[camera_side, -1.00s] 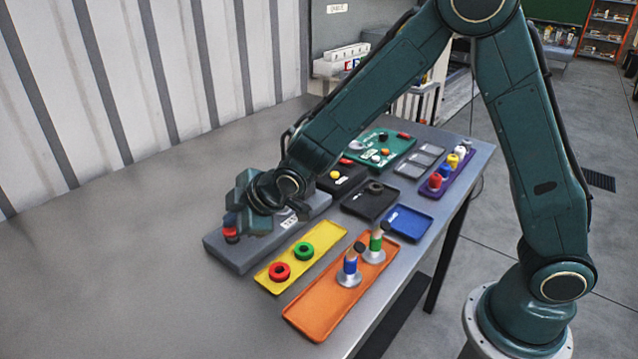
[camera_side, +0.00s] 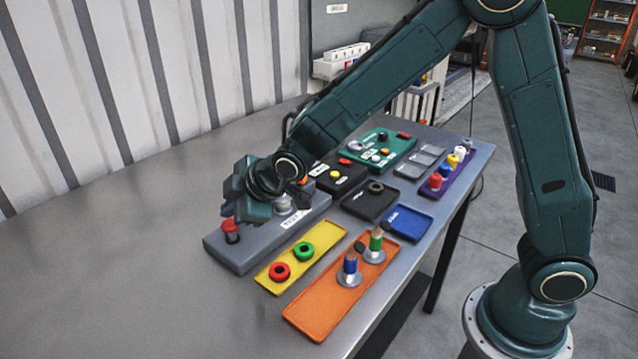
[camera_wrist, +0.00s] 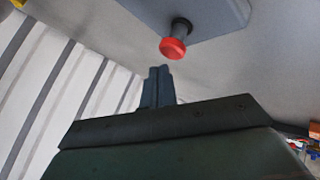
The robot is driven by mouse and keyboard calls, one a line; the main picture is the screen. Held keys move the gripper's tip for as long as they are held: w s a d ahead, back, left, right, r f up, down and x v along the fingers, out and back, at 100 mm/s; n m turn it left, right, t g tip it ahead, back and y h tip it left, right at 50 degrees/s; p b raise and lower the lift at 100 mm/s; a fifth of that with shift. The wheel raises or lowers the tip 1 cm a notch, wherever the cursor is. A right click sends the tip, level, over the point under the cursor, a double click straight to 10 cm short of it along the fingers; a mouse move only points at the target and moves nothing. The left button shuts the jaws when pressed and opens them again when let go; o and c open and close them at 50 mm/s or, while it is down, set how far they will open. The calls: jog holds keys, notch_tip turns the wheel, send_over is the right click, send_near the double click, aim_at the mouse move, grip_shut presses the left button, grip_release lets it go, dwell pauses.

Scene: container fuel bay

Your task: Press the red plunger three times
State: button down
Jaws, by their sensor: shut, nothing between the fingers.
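The red plunger (camera_side: 231,226) stands upright at the left end of a grey base block (camera_side: 262,255), with its red cap raised on its stem. In the wrist view the red cap (camera_wrist: 173,48) sits on a dark stem, just beyond my fingertips. My gripper (camera_side: 227,209) is shut and empty. Its fingertips (camera_wrist: 160,72) are close together, a little above and beside the cap, with a small gap to it. Part of the grey block is hidden behind my gripper in the side view.
A yellow tray (camera_side: 325,240) with a red and a green ring lies beside the block. An orange tray (camera_side: 315,305) with upright pegs is nearer the front. More trays and a green panel (camera_side: 395,140) stand behind. The left of the table is clear.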

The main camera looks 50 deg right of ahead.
jog(key=shift+r, duration=0.1)
jog(key=shift+r, duration=2.4)
dwell(0.9)
notch_tip(320, 180, up, 4)
jog(key=shift+f, duration=0.1)
jog(key=shift+f, duration=0.15)
dwell(0.5)
jog(key=shift+f, duration=4.25)
jog(key=shift+f, duration=0.45)
